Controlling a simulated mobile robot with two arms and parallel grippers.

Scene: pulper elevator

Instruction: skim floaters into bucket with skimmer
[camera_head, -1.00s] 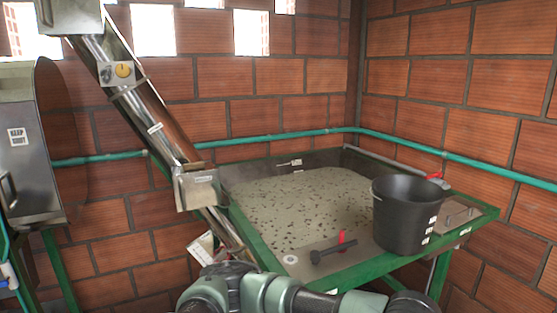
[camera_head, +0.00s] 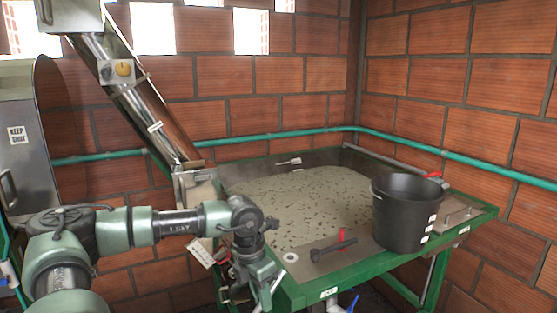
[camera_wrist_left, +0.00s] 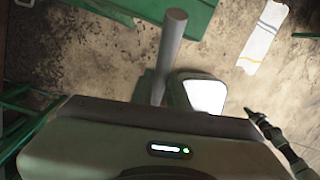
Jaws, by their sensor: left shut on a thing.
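The black bucket (camera_head: 402,222) stands upright on the right front deck of the tank (camera_head: 345,283). Many dark floaters (camera_head: 300,208) are scattered over the murky grey-beige surface in the tank. My left gripper (camera_head: 262,284) points down just outside the tank's left front corner. It is shut on a grey rod (camera_wrist_left: 172,45), which looks like the skimmer's handle and shows in the left wrist view. The skimmer's head cannot be made out. My right gripper is not in view.
A black bar with a red lever (camera_head: 333,245) lies on the front deck, left of the bucket. The inclined elevator tube (camera_head: 150,115) comes down at the tank's left end. A green pipe (camera_head: 460,160) runs along the brick walls.

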